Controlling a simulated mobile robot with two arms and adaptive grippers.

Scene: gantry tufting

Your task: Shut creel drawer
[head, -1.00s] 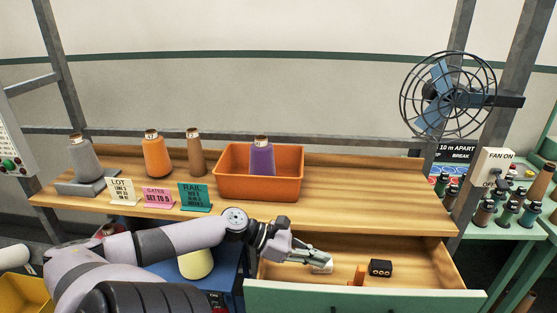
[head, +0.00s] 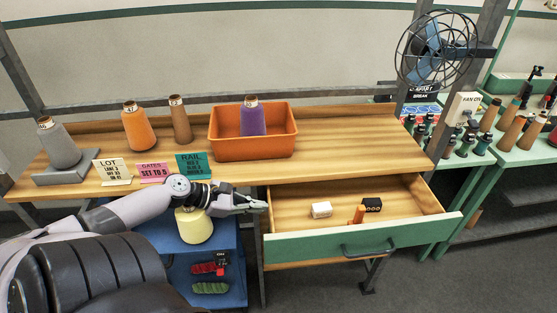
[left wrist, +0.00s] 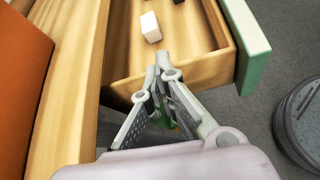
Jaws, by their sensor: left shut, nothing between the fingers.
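The creel drawer (head: 290,247) under the wooden bench stands pulled open, its green front facing out with a dark bar handle (head: 368,249). Inside it lie a white block (head: 321,209), a black block (head: 372,205) and an orange piece (head: 358,214). My left gripper (head: 262,204) is shut and empty, at the drawer's left side near the bench edge. In the left wrist view, its fingertips (left wrist: 160,72) appear by the drawer's side wall (left wrist: 205,72), with the white block (left wrist: 151,27) beyond; contact is unclear. My right gripper is out of view.
On the bench (head: 345,155) stand an orange bin (head: 252,148) with a purple cone, other yarn cones and small signs. A blue shelf unit (head: 205,262) with a cream cone (head: 194,226) is left of the drawer. The floor (head: 430,285) before the drawer is clear.

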